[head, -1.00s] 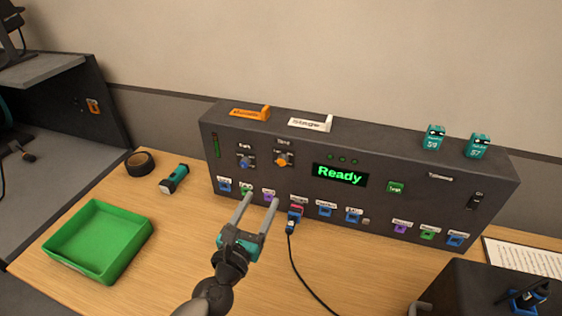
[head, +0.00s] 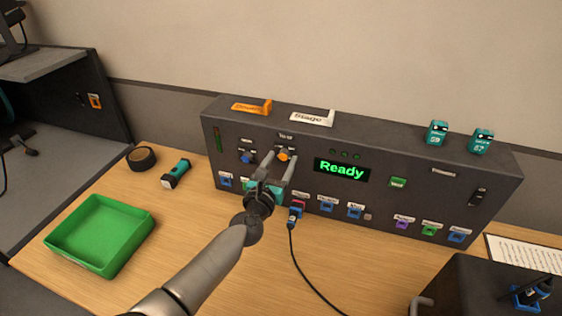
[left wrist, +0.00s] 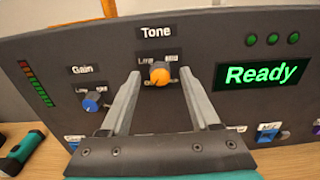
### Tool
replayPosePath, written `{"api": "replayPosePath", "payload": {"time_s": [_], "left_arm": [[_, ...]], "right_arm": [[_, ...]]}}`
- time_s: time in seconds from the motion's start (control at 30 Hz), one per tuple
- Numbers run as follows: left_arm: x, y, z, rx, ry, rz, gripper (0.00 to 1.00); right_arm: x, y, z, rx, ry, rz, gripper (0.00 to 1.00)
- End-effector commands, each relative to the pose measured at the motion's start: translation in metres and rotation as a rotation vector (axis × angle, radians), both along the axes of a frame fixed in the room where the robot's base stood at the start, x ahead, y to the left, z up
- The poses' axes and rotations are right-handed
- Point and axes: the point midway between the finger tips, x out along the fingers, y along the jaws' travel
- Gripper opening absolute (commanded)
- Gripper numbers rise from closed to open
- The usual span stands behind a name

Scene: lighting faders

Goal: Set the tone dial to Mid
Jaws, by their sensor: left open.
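The tone dial is an orange knob (head: 284,155) under the "Tone" label on the front of the dark console (head: 410,165). In the left wrist view the orange knob (left wrist: 159,75) sits between my fingertips, with a gap on both sides. A "Low" mark is at its upper left and a second small mark, hard to read, at its upper right. I cannot tell exactly where the dial points. My left gripper (head: 279,161) is open in front of the dial; it also shows in the left wrist view (left wrist: 160,76). My right gripper is out of view.
A blue gain knob (left wrist: 91,103) is left of the dial. The green "Ready" display (head: 341,170) is to its right. Several sockets line the console's lower edge, one with a black cable (head: 296,255). A green tray (head: 99,235) and a flashlight (head: 176,173) lie left.

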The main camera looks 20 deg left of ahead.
Motion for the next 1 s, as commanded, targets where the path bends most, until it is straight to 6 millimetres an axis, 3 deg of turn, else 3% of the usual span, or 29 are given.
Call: {"api": "replayPosePath", "payload": {"time_s": [0.4, 1.0], "left_arm": [[0.0062, -0.0003, 0.0003, 0.0, 0.0, 0.0, 0.63], [0.006, -0.0002, 0.0002, 0.001, 0.0, 0.0, 0.0]], "right_arm": [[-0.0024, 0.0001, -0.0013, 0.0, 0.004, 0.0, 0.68], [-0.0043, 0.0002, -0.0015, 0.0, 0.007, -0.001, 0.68]]}}
